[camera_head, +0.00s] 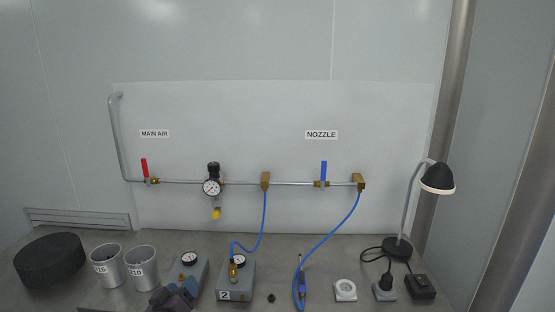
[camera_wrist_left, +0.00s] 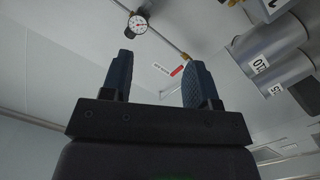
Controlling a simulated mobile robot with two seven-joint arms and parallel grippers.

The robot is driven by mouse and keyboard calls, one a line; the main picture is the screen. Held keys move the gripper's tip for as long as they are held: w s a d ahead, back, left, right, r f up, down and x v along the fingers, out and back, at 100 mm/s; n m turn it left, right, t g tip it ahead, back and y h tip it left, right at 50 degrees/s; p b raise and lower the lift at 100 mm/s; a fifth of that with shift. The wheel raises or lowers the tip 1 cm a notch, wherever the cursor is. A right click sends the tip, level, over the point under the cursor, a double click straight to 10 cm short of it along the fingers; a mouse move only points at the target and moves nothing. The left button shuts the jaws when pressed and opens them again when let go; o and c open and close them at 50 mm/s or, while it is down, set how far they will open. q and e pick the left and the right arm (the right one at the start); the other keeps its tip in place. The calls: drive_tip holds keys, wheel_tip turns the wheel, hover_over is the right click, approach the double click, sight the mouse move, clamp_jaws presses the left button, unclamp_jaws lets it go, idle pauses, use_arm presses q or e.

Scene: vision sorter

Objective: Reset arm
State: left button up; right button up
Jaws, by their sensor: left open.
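My left gripper (camera_head: 173,296) shows at the bottom edge of the head view, in front of a grey block with a gauge. Only its front end is in the picture. In the left wrist view its two dark fingers (camera_wrist_left: 160,82) stand well apart with nothing between them. The picture there is strongly tilted, with the wall panel and pipe behind the fingers. My right gripper is in neither view.
Two numbered grey cups (camera_head: 107,268) and a black round pad (camera_head: 50,262) stand left of the gripper. Block 2 (camera_head: 236,283), a blue hose (camera_head: 325,240), a white-topped square piece (camera_head: 345,290) and a desk lamp (camera_head: 437,178) lie to the right. The pipe (camera_head: 240,183) runs along the wall.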

use_arm(q)
drive_tip(key=s+a+f+m+g, duration=0.1)
drive_tip(key=s+f+m+g, duration=0.1)
drive_tip(key=s+f, duration=0.4)
drive_tip(key=s+a+f+m+g+y+b, duration=0.1)
drive_tip(key=s+f, duration=0.4)
drive_tip(key=s, duration=0.8)
drive_tip(key=s+a+f+m+g+b, duration=0.1)
drive_tip(key=s+a+f+m+g, duration=0.1)
drive_tip(key=s+f, duration=0.4)
drive_tip(key=s, duration=0.4)
drive_tip(key=shift+s+f+m+g+y, duration=0.3)
drive_tip(key=shift+m, duration=0.1)
